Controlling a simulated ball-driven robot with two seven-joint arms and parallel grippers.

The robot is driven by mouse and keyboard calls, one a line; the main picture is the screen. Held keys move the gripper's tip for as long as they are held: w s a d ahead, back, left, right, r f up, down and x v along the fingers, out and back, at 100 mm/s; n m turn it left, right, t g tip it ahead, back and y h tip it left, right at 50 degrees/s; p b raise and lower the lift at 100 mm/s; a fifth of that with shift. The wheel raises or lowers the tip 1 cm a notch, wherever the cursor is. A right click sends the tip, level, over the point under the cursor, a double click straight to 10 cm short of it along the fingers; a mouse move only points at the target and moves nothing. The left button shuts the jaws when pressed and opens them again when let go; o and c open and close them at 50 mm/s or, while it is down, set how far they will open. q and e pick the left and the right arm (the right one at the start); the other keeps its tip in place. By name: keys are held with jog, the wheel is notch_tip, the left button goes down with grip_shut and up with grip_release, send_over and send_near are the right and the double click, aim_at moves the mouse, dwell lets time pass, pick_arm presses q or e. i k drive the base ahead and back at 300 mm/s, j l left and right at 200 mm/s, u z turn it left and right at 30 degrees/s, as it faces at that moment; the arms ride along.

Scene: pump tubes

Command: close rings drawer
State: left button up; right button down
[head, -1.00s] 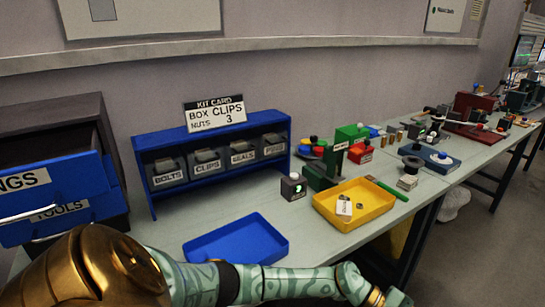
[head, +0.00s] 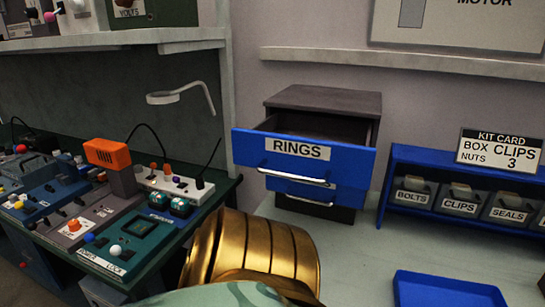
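The rings drawer (head: 245,146) is the upper blue-fronted drawer of a dark cabinet (head: 335,101), labelled RINGS, with a silver handle (head: 296,177). It stands pulled out, and its dark inside shows behind the front. A second blue drawer front (head: 310,192) with its own silver handle sits below it. A gold and green part of my arm shows at the bottom centre, in front of the cabinet. Neither of my grippers is in view.
A blue rack of bins (head: 398,159) with a kit card (head: 499,149) stands right of the cabinet. A blue tray (head: 447,276) lies at the front right. A dark bench with several devices, including an orange-topped one (head: 106,153), is at left. A shelf (head: 120,39) runs above it.

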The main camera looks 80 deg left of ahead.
aim_at(315, 149)
jog(key=i+u, duration=0.1)
jog(key=u, duration=2.8)
